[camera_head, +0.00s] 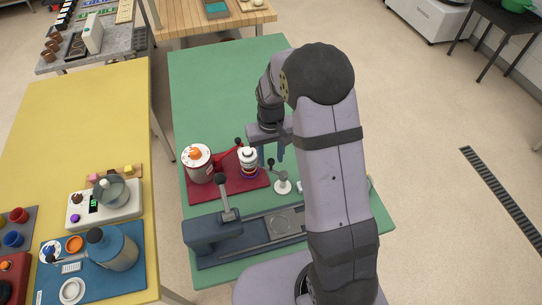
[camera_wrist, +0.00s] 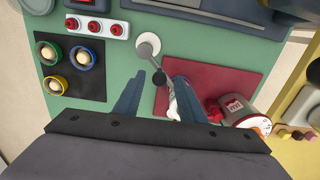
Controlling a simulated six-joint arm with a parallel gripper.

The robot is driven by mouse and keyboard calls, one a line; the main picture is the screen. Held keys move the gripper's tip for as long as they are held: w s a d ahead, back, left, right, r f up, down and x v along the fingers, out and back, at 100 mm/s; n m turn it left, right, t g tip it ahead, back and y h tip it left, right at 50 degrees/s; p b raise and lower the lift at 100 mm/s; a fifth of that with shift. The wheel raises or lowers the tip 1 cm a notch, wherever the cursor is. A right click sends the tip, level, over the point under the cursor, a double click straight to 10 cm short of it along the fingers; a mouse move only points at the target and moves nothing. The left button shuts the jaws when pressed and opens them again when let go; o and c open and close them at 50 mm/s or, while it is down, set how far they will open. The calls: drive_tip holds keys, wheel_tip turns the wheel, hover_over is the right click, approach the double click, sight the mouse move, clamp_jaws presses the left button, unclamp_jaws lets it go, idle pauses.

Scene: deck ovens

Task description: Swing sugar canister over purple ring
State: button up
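A white canister with an orange knob (camera_head: 198,160) stands at the left of a red mat (camera_head: 228,187). A smaller white jar with dark bands (camera_head: 248,158) stands at the mat's right, with a bluish-purple edge at its foot. Which is the sugar canister I cannot read. A red arm with a black knob (camera_head: 238,142) lies between them. My gripper (camera_head: 268,144) is open and empty, above and just behind the jar. In the wrist view its fingers (camera_wrist: 158,76) are apart; the labelled canister (camera_wrist: 242,108) is at right, and the jar is mostly hidden by a finger.
A white-based lever (camera_head: 282,184) with a dark knob stands just right of the mat. A grey device with an upright handle (camera_head: 215,228) is in front. The green table's back part (camera_head: 220,85) is clear. A yellow table (camera_head: 95,110) is at left.

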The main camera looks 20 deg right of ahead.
drive_tip(key=shift+r+b, duration=1.25)
drive_tip(key=shift+r, duration=2.4)
drive_tip(key=shift+w+f, duration=0.1)
drive_tip(key=shift+w, duration=0.3)
drive_tip(key=s+a+f, duration=0.1)
drive_tip(key=s, duration=1.9)
drive_tip(key=shift+s+f, duration=0.25)
drive_tip(key=shift+s, duration=0.15)
